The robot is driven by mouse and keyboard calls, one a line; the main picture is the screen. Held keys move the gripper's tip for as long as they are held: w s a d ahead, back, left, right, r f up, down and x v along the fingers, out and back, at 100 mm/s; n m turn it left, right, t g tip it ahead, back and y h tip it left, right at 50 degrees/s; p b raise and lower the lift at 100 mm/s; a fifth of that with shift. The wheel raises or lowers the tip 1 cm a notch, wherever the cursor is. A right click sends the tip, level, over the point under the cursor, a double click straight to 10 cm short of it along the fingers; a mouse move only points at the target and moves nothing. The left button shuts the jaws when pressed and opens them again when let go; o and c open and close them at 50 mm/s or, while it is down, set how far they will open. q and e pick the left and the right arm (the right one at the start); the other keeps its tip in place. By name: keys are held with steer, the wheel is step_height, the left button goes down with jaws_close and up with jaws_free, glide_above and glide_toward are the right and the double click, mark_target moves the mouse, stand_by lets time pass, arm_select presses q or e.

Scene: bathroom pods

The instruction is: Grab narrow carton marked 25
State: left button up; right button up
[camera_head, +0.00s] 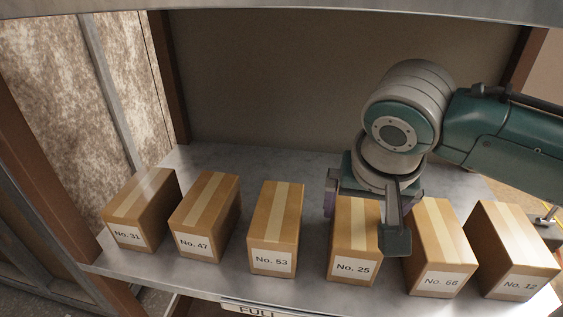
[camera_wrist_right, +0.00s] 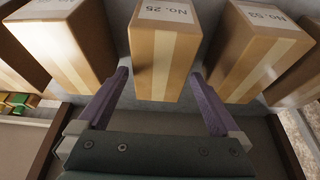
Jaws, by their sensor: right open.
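The narrow carton marked No. 25 (camera_head: 352,266) stands upright on the grey shelf, between cartons No. 53 and No. 66. My right gripper (camera_head: 362,220) is above and behind it, open. One finger is at its left side and one at its right. In the right wrist view the carton (camera_wrist_right: 163,50) lies between the two purple fingertips (camera_wrist_right: 160,74), with a gap seen on each side. The gripper partly hides the carton's top and right edge in the head view. My left gripper is not seen.
Carton No. 53 (camera_head: 275,228) stands to the left and No. 66 (camera_head: 437,250) close on the right. No. 47 (camera_head: 205,215), No. 31 (camera_head: 140,208) and No. 12 (camera_head: 510,250) complete the row. The shelf (camera_head: 240,163) behind the row is clear, with a back panel (camera_head: 270,80).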

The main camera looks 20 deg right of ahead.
steer(key=b+x, duration=0.2)
steer(key=x, duration=0.4)
steer(key=shift+w+d+f, duration=0.1)
steer(key=shift+w+f, duration=0.05)
steer(key=shift+f, duration=0.2)
steer(key=shift+f, duration=0.2)
steer(key=shift+c, duration=0.2)
steer(key=c, duration=1.5)
steer(key=shift+c, duration=0.2)
steer(key=shift+r, duration=0.15)
